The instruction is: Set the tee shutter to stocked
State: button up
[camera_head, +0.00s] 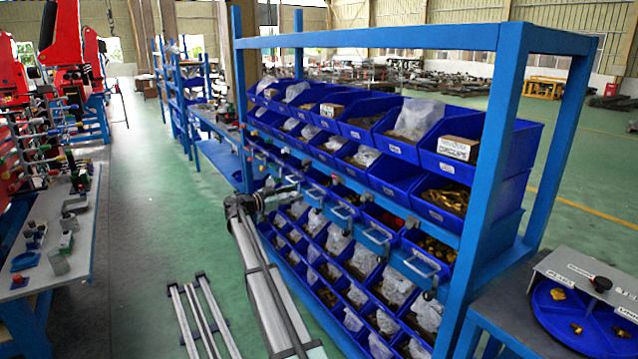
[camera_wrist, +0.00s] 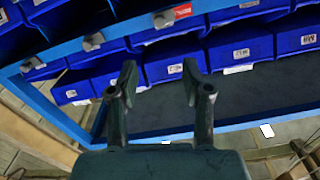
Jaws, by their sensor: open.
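My gripper (camera_wrist: 158,78) is open with nothing between its two dark fingers in the wrist view. It points toward the blue rack, in front of a row of labelled blue bins. Small grey knobs (camera_wrist: 165,18) sit along a blue rail above that row. In the head view, several blue fronts with pale handles (camera_head: 375,236) run along the middle of the blue rack (camera_head: 500,140). I cannot read which of these is the tee shutter, or its setting. My arm (camera_head: 250,200) reaches to the rack's left part, and its gripper end is small and unclear there.
A grey lettered plate with a black knob (camera_head: 601,284) covers part of a round blue tray (camera_head: 560,318) holding brass fittings, at right. A cluttered bench (camera_head: 60,270) stands at left. Sloped bins fill the rack above and below the middle row.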

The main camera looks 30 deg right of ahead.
aim_at(335, 182)
jog(key=d+p, duration=0.1)
jog(key=d, duration=0.4)
jog(key=d+p, duration=0.2)
jog(key=d, duration=0.3)
jog(key=d+p, duration=0.1)
jog(key=d, duration=0.4)
jog(key=shift+s+d+r, duration=0.15)
jog(key=shift+s+d, duration=0.15)
jog(key=shift+d+p, duration=0.4)
jog(key=shift+d, duration=0.5)
grip_shut()
